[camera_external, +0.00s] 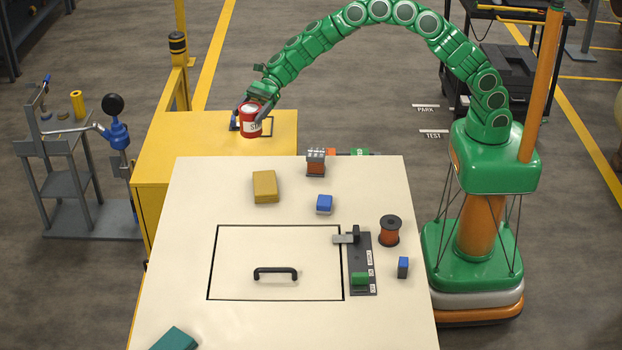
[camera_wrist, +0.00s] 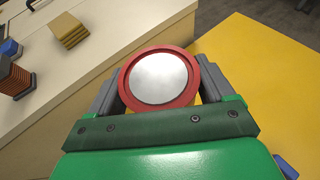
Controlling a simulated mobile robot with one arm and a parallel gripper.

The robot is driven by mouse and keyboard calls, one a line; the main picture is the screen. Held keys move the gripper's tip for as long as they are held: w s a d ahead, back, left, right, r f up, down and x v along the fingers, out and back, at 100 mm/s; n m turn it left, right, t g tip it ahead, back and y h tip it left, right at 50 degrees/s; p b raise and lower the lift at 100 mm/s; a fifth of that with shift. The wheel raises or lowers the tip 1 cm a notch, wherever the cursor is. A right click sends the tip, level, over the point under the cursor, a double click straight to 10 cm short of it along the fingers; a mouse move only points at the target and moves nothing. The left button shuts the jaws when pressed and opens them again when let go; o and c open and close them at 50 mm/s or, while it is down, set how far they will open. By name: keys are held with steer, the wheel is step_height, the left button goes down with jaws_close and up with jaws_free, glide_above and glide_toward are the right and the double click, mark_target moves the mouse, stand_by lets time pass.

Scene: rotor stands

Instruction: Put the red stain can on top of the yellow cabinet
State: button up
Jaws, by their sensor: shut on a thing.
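The red stain can (camera_external: 250,126) has a pale lid and a white label, and appears upright over the yellow cabinet (camera_external: 180,150). A dark square outline on the cabinet top surrounds the can in the external view. My gripper (camera_external: 252,112) is shut on the can from its sides. In the wrist view the can's silver lid with red rim (camera_wrist: 158,78) sits between the two grey fingers of my gripper (camera_wrist: 160,88). The yellow cabinet top (camera_wrist: 255,65) fills the right side there. I cannot tell whether the can's base touches the cabinet.
A cream worktable (camera_external: 200,195) stands in front of the cabinet. It carries a yellow block (camera_external: 264,187), a blue block (camera_external: 324,204), a copper spool (camera_external: 390,231) and a handled hatch (camera_external: 275,272). A yellow post (camera_external: 180,60) rises behind the cabinet. The left part of the cabinet top is clear.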

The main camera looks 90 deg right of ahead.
steer(key=shift+w+a+f, duration=0.1)
steer(key=shift+w+f, duration=0.7)
steer(key=shift+f, duration=0.65)
steer(key=shift+w+a+f, duration=0.1)
steer(key=shift+w+f, duration=0.7)
steer(key=shift+f, duration=0.7)
steer(key=shift+w+a+f, duration=0.1)
steer(key=shift+w+f, duration=0.7)
steer(key=shift+f, duration=0.65)
steer(key=shift+f, duration=0.15)
steer(key=o, duration=1.2)
steer(key=shift+d+r, duration=0.15)
steer(key=shift+r, duration=0.05)
steer(key=v, duration=1.1)
steer(key=shift+s+d+r, duration=0.15)
steer(key=shift+s+d, duration=0.1)
steer(key=shift+d, duration=0.05)
